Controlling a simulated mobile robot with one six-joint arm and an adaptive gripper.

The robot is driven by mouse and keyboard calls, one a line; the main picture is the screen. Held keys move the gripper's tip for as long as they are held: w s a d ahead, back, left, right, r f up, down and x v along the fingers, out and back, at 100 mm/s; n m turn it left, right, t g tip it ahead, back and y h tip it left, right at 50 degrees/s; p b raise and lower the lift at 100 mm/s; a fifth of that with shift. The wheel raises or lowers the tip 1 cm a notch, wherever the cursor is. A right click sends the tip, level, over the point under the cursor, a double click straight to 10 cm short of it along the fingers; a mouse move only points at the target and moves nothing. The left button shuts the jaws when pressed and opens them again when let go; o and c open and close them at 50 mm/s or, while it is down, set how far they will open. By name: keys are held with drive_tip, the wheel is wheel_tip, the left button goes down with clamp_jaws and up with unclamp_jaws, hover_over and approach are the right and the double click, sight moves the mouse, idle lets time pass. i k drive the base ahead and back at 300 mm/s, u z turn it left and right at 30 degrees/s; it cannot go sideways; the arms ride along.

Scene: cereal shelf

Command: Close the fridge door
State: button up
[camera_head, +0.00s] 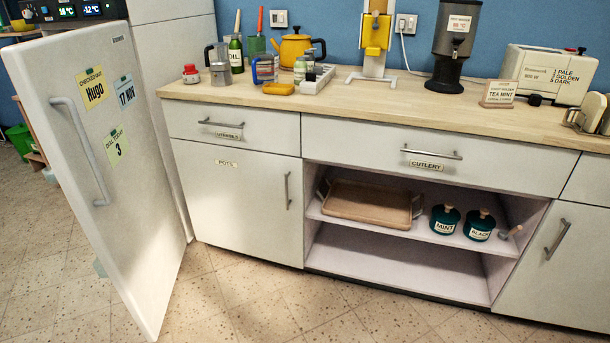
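The white fridge door (130,200) stands swung open at the left, its outer face with notes turned partly toward me. A grey bar handle (82,150) runs down the door's left part. The fridge body (178,90) shows behind the door, with a display panel (70,12) at the top. The door's free edge reaches down toward the floor at the front, and the inside of the fridge is hidden. My gripper is not in view.
A counter (225,102) with a kettle, a toaster and other items runs along the wall. Below it are drawers, a closed cabinet (235,200) and an open shelf (390,255) with a tray and two pots. The speckled floor (240,300) in front is clear.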

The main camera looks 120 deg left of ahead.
sight(81, 92)
drive_tip(key=u, duration=1.85)
drive_tip(key=i, duration=0.1)
drive_tip(key=u, duration=3)
drive_tip(key=i, duration=0.45)
drive_tip(key=u, duration=0.05)
